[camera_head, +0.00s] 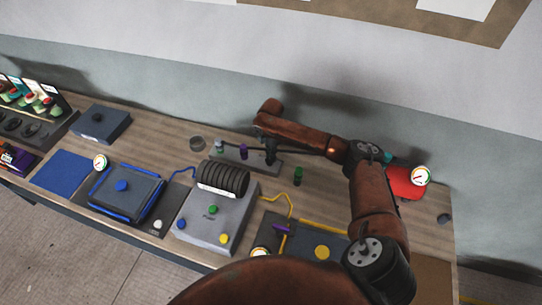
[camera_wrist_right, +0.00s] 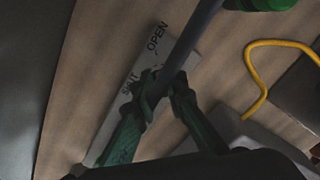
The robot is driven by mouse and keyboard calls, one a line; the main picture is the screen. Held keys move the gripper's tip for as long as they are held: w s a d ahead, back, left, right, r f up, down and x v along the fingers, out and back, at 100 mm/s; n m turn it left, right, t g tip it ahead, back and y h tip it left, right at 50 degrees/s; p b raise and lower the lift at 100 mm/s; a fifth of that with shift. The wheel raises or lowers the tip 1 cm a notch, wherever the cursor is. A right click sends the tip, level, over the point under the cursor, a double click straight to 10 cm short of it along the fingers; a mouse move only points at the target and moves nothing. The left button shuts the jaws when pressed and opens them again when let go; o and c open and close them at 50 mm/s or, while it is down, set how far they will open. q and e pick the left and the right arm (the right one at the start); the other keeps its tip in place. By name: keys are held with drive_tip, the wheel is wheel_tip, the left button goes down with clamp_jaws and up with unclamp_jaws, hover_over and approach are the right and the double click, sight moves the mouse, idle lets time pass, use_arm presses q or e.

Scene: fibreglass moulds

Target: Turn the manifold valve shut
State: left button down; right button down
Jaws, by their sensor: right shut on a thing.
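A grey manifold plate (camera_head: 232,157) lies near the back of the bench, with a purple piece (camera_head: 243,152) and a grey-green piece (camera_head: 219,147) standing on it. My right gripper (camera_head: 272,160) is over the plate's right end, partly hidden by my arm. In the right wrist view, its green fingers (camera_wrist_right: 163,88) are shut on the end of a dark valve lever (camera_wrist_right: 190,45). The plate (camera_wrist_right: 140,65) beneath carries the words OPEN and SHUT. The lever runs from the fingers toward the upper right. Its pivot is not clear. My left gripper is out of view.
A grey pump box (camera_head: 213,225) with a black ribbed coil stands in front. A yellow hose (camera_head: 289,202) runs to its right. A green-topped bottle (camera_head: 298,176) and a red tank with a gauge (camera_head: 405,183) stand to the right.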

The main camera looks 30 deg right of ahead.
drive_tip(key=n+p, duration=0.2)
drive_tip(key=n, duration=0.1)
drive_tip(key=shift+r, duration=0.1)
drive_tip(key=n+p, duration=0.1)
drive_tip(key=n, duration=0.3)
drive_tip(key=shift+w+n+p, duration=0.2)
drive_tip(key=shift+n+p, duration=0.1)
drive_tip(key=shift+p, duration=0.05)
drive_tip(key=n, duration=0.4)
drive_tip(key=shift+w+a+n, duration=0.1)
drive_tip(key=shift+a+n, duration=0.05)
drive_tip(key=shift+n, duration=0.15)
drive_tip(key=n, duration=0.5)
drive_tip(key=shift+a, duration=0.15)
drive_tip(key=shift+n, duration=0.3)
drive_tip(key=c, duration=2)
unclamp_jaws()
drive_tip(key=shift+o, duration=0.2)
